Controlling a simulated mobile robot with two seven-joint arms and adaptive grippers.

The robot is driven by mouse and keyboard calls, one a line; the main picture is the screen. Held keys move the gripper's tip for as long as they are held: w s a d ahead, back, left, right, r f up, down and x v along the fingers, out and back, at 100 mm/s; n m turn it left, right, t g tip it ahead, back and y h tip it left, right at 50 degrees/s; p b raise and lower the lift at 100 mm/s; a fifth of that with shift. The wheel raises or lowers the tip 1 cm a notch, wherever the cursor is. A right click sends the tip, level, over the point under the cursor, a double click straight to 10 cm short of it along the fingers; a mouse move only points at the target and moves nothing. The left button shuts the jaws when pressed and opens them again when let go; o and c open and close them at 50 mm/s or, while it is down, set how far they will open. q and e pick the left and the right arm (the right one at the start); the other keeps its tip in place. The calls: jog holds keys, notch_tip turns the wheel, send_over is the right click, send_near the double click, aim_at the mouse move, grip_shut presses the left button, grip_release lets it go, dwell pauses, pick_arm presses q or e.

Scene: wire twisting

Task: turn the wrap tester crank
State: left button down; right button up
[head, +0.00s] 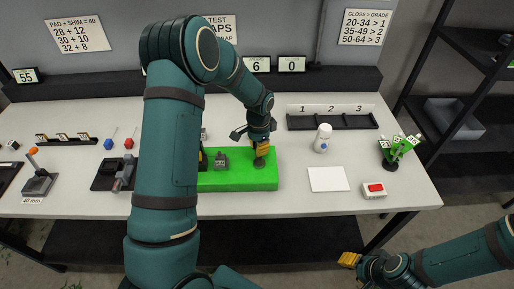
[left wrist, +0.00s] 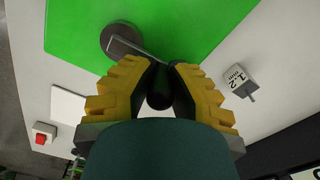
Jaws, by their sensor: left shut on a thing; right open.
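The wrap tester is a green block (head: 237,181) on the table, with a dark round crank hub (head: 259,163) near its right end. In the left wrist view the grey hub (left wrist: 122,41) lies on the green plate (left wrist: 75,25), and a thin crank arm runs from it to a black handle (left wrist: 160,92). My left gripper (head: 261,150) is above the right end of the block, its yellow fingers shut on the black handle. My right gripper (head: 349,259) is low in front of the table, away from everything, open and empty.
A white bottle (head: 322,138), a white card (head: 328,179) and a red-button box (head: 374,190) lie to the right. A three-slot rack (head: 331,121) stands behind. A small block marked 1.2 mm (left wrist: 237,78) is near the plate. My left arm hides part of the table.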

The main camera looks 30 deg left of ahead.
dwell(0.5)
pick_arm(q)
jog(key=c, duration=0.9)
grip_release()
jog(key=shift+o, duration=0.2)
notch_tip(320, 180, up, 12)
jog(key=shift+r, duration=0.1)
